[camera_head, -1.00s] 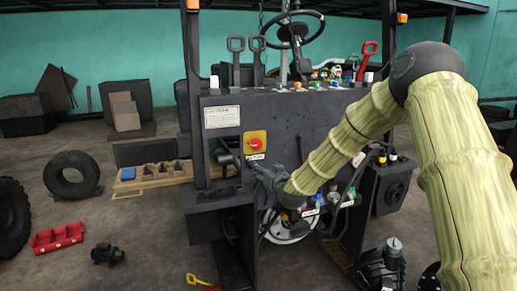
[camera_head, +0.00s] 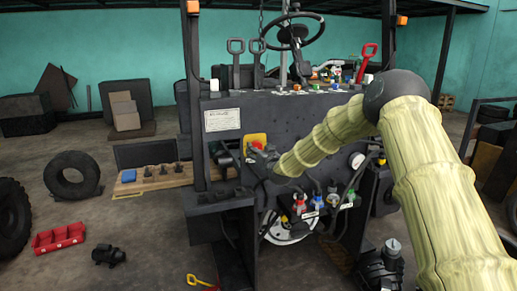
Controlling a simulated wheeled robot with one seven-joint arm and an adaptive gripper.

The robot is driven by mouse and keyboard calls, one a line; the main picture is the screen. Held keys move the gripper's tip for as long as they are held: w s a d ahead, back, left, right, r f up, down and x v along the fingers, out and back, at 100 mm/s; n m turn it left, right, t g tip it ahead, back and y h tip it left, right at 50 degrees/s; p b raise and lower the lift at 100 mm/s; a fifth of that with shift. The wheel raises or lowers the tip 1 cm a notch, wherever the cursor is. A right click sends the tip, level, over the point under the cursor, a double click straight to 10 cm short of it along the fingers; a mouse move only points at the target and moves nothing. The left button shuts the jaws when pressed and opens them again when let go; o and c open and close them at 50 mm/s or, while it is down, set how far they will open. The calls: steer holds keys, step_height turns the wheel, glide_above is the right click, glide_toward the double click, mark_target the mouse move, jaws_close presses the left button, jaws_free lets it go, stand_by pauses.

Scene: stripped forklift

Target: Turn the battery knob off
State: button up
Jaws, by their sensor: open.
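The battery knob (camera_head: 257,144) is a small red spot on a yellow plate (camera_head: 254,137), on the forklift's dark upright panel, right of and below a white label. Only the top part of the plate and a bit of red show; my gripper covers the rest. My dark gripper (camera_head: 252,154) is open in front of the lower part of the plate, with nothing seen between its fingers. Whether it touches the knob cannot be told from this view.
Coloured connectors (camera_head: 310,202) and hanging cables are right of and below my gripper. A dark shelf (camera_head: 220,200) juts out below left. Levers with red and grey handles and a steering wheel (camera_head: 295,30) stand above the panel.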

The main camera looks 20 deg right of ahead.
steer(key=shift+w, duration=0.45)
steer(key=c, duration=1)
